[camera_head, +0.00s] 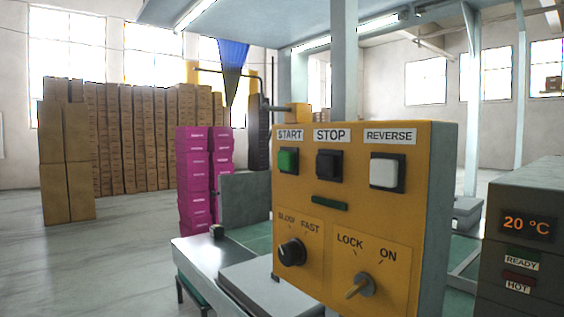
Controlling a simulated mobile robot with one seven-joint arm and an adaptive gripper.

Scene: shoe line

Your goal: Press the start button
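The green start button (288,160) sits at the upper left of a yellow control panel (335,228), under a label reading START. To its right are a black button (328,164) labelled STOP and a white button (385,172) labelled REVERSE. The panel faces the camera at a slight angle and the start button is unobstructed. My gripper is not in view.
The panel also has a SLOW/FAST knob (292,252) and a LOCK/ON key switch (360,286). A grey unit (524,240) reading 20 °C stands at right. Pink boxes (196,175) and stacked brown boxes (128,138) stand at left. Open floor (100,255) lies at left.

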